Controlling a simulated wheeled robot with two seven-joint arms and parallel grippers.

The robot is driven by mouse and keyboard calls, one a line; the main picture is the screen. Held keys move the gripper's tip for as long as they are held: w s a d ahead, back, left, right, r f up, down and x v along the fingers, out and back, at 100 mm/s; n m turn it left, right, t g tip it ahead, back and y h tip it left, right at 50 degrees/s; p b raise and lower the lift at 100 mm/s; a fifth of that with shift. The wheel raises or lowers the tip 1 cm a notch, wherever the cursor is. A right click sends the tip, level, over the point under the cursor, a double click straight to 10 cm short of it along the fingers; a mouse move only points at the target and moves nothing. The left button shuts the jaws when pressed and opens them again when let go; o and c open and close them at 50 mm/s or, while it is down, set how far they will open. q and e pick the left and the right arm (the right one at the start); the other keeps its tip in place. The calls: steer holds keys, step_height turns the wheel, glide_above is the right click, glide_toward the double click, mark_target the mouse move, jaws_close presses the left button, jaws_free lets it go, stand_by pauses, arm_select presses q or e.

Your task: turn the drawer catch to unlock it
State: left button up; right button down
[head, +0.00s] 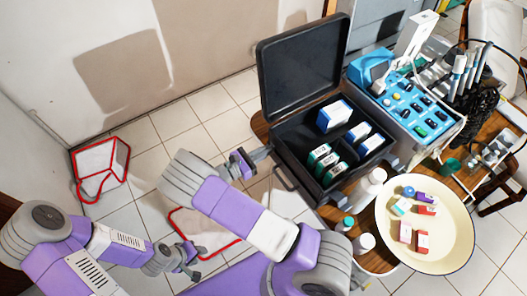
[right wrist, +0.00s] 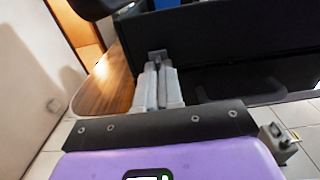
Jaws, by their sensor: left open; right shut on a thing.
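The black case (head: 295,150) stands on the wooden table with its lid raised. My right gripper (head: 264,153) reaches its left side, near the front handle (head: 284,178). In the right wrist view my right gripper (right wrist: 160,68) has its fingers closed together on a small dark catch (right wrist: 157,54) on the case's dark face (right wrist: 220,38). The fingers hide most of the catch, and I cannot tell how far it is turned. My left gripper (head: 187,262) is open and empty, low over the floor at the lower left.
Several small boxes (head: 334,116) sit inside the case. A cream basin (head: 450,240) with several small packs, white bottles (head: 368,188) and a blue instrument unit (head: 405,105) crowd the right. Red-edged pieces (head: 100,165) lie on the tiled floor at left, which is otherwise mostly clear.

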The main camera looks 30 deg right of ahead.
steer(key=shift+m, duration=0.4)
steer(key=shift+s+f+m+b, duration=0.15)
steer(key=shift+m+b, duration=0.55)
steer(key=shift+m, duration=3.5)
steer(key=shift+s+f+m+b, duration=0.1)
steer(key=shift+m+b, duration=0.6)
steer(key=shift+m, duration=3.8)
steer(key=c, duration=1.3)
jaws_free()
steer(key=shift+a, duration=0.1)
